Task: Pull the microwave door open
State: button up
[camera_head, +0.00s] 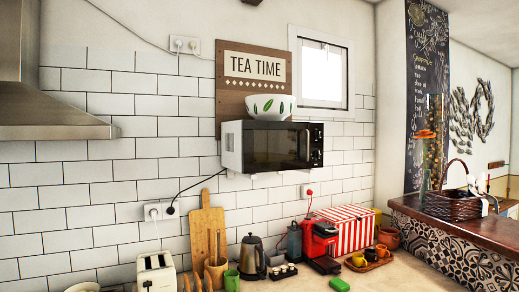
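The microwave (272,147) is mounted on the white tiled wall above the counter, near the middle of the head camera view. It has a white side and a dark glossy front. Its door (275,147) looks shut, with a control strip (316,145) on the right side of the front. A white bowl with green leaf shapes (266,106) sits on top of the microwave. My gripper is not in view.
The counter below holds a toaster (156,272), a cutting board (207,238), a kettle (252,256), a red coffee machine (320,242) and a red-striped box (347,229). A range hood (50,75) juts out at left. A tiled bar (440,247) stands at right.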

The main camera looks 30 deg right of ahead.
aim_at(268, 146)
jog(key=i+l, duration=0.15)
jog(key=l, duration=0.2)
jog(key=i+l, duration=0.35)
jog(key=l, duration=0.3)
